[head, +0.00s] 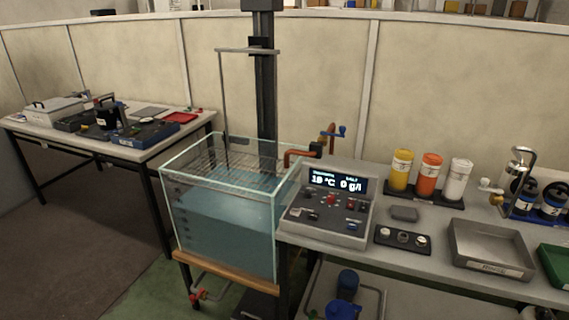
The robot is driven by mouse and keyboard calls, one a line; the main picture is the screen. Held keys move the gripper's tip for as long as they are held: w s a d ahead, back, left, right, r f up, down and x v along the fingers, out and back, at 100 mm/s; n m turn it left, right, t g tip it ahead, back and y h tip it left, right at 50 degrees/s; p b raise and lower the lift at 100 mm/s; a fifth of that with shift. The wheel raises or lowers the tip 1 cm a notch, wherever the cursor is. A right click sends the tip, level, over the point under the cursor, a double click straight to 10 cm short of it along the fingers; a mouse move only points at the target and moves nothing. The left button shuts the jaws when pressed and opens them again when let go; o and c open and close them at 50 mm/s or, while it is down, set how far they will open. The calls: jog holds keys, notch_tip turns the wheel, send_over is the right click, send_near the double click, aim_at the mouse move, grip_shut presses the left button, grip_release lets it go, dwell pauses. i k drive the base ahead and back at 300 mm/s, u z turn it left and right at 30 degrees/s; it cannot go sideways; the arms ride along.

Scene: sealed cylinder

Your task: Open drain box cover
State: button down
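I cannot tell for certain which thing is the drain box or its cover. A pale grey box (52,110) with a dark handle on top stands at the left end of the left table; its lid looks closed. A glass tank (225,232) partly filled with water stands in the middle, with a pipe and red valve (203,295) under it. A shallow open grey metal tray (490,262) with a label sits on the right bench. My gripper is not in view.
A control console (328,205) with a lit display stands right of the tank. Yellow, orange and white bottles (430,175) stand behind the tray. The left table (150,150) also holds dark cases and a red item. Floor (80,240) before it is clear.

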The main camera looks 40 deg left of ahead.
aim_at(254, 304)
jog(key=u, duration=1.6)
jog(key=k, duration=0.45)
jog(key=z, duration=0.85)
jog(key=i, duration=0.75)
jog(key=u, duration=1.7)
